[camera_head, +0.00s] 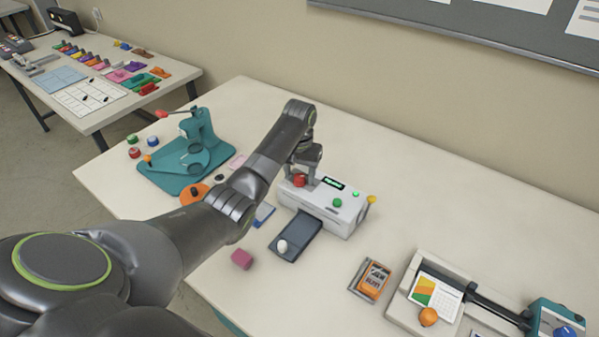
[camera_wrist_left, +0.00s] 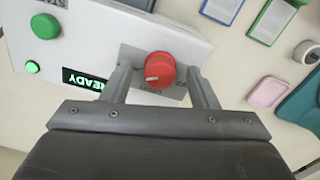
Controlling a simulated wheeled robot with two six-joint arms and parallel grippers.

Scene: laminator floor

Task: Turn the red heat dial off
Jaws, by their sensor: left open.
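The laminator (camera_head: 340,208) is a white box on the table, with a lit green display (camera_head: 333,183) that reads "READY" in the left wrist view (camera_wrist_left: 84,79). The red heat dial (camera_head: 299,180) is at the left end of its top. In the left wrist view the dial (camera_wrist_left: 160,70) is a round red knob with a pale pointer mark. My left gripper (camera_wrist_left: 162,78) is open, with one finger on each side of the dial. A gap seems to show between the fingers and the knob. My right gripper is not in view.
A dark tray (camera_head: 294,241) with a white knob lies in front. A teal press (camera_head: 187,160) stands left; a paper trimmer (camera_head: 440,290) is at front right.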

